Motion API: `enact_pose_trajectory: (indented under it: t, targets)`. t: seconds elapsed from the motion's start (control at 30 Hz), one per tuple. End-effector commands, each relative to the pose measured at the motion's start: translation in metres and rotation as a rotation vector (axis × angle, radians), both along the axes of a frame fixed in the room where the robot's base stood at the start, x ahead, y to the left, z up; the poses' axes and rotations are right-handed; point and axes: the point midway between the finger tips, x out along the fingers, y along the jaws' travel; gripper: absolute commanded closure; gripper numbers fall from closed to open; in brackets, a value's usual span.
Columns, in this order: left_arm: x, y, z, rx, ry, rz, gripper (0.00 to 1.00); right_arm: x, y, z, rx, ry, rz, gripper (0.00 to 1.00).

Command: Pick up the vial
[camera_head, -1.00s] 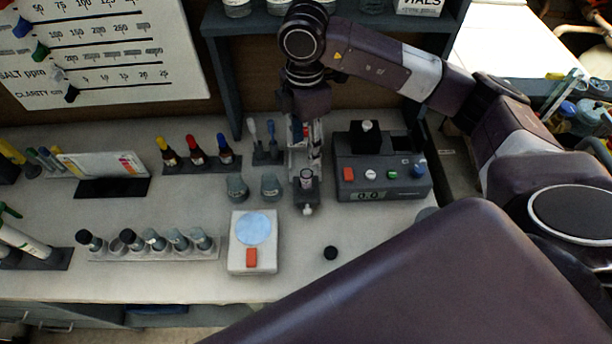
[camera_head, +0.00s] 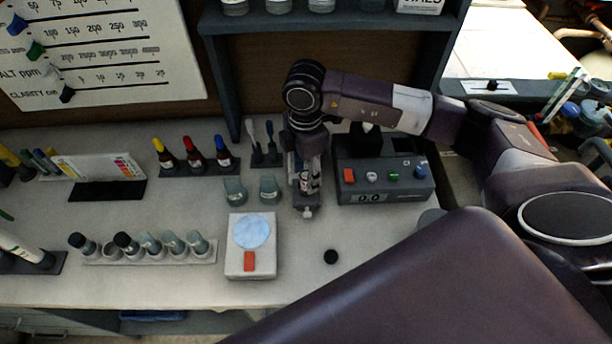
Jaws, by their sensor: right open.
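My right gripper (camera_head: 307,194) points down over the bench, just left of the grey meter, with its jaws open. A small pale, cylindrical thing that may be a vial (camera_head: 307,182) shows between the fingers. The fingers partly hide it, and I cannot tell whether they touch it. A rack (camera_head: 150,259) at the left front holds several small vials (camera_head: 150,243), some with black caps. A loose black cap (camera_head: 331,256) lies on the bench to the right of the white scale. My left gripper is not in view.
The grey meter (camera_head: 385,182) with coloured buttons stands close right of the gripper. Two small glass cups (camera_head: 268,188) and the white scale (camera_head: 250,262) are to its left. Dropper bottles (camera_head: 193,155) stand behind these. A shelf (camera_head: 330,22) overhangs the back.

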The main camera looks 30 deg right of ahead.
Motion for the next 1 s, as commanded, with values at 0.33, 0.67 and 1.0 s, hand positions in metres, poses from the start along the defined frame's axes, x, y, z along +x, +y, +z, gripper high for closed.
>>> enact_pose_trajectory:
  t: [0.33,0.67,1.0]
  targets:
    - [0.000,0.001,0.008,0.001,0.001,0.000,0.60,0.000,0.001,-0.021,0.002,0.000,0.000,0.57]
    - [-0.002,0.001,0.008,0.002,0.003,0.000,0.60,0.000,0.001,-0.020,0.002,0.000,0.000,0.86]
    - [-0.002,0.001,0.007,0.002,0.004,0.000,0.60,0.000,0.001,-0.019,0.002,-0.001,0.000,0.97]
